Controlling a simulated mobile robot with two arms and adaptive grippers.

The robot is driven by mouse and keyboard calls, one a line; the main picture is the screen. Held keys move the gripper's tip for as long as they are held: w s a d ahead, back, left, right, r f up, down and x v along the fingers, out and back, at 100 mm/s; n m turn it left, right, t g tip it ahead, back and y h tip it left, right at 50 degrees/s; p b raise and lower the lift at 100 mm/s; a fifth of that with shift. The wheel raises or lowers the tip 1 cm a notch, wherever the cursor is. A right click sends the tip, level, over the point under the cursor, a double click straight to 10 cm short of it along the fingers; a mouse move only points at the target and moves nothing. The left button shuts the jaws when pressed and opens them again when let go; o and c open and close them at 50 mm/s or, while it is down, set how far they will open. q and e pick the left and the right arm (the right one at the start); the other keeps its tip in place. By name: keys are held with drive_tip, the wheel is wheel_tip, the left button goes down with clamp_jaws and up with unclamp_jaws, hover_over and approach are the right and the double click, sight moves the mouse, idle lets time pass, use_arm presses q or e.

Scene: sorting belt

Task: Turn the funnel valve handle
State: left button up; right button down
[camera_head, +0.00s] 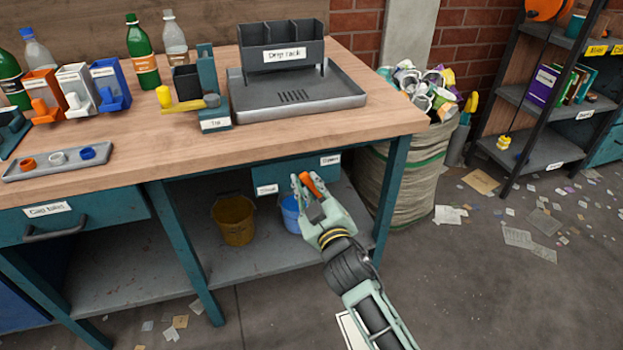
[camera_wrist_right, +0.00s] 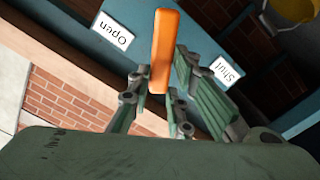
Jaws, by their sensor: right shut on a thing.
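The orange valve handle (camera_head: 312,184) is at the front of a teal panel (camera_head: 285,177) under the workbench. It also shows in the right wrist view (camera_wrist_right: 164,48), standing out from between my fingers. My right gripper (camera_head: 308,190) is shut on the handle, with its fingers on either side; the wrist view shows the fingers (camera_wrist_right: 158,100) too. A white "Open" label (camera_wrist_right: 111,31) and a "Shut" label (camera_wrist_right: 226,72) sit on the panel on either side of the handle. The funnel itself cannot be made out. My left gripper is not in view.
A yellow bucket (camera_head: 235,226) and a blue bucket (camera_head: 291,212) stand on the lower shelf. The wooden bench top (camera_head: 205,150) and a teal leg (camera_head: 391,195) are close to my right arm. A full sack (camera_head: 412,180) stands right of the bench. Paper scraps litter the floor.

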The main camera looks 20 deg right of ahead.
drive_tip(key=shift+a+f+n, duration=0.15)
drive_tip(key=shift+a+n, duration=0.1)
drive_tip(key=shift+n, duration=0.25)
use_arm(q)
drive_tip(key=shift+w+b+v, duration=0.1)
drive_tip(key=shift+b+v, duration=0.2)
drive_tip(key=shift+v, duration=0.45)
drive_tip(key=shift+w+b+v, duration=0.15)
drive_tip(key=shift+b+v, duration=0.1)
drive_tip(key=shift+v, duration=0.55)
use_arm(e)
drive_tip(key=shift+a+f+n, duration=0.4)
drive_tip(key=shift+f+n, duration=0.4)
drive_tip(key=shift+n, duration=1)
drive_tip(key=shift+a+f+n, duration=0.4)
drive_tip(key=shift+f+n, duration=0.4)
drive_tip(key=shift+n, duration=1)
drive_tip(key=shift+a+f+n, duration=0.4)
drive_tip(key=shift+f+n, duration=0.4)
drive_tip(key=shift+n, duration=1)
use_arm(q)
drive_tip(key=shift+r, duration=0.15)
use_arm(e)
drive_tip(key=c, duration=1.6)
unclamp_jaws()
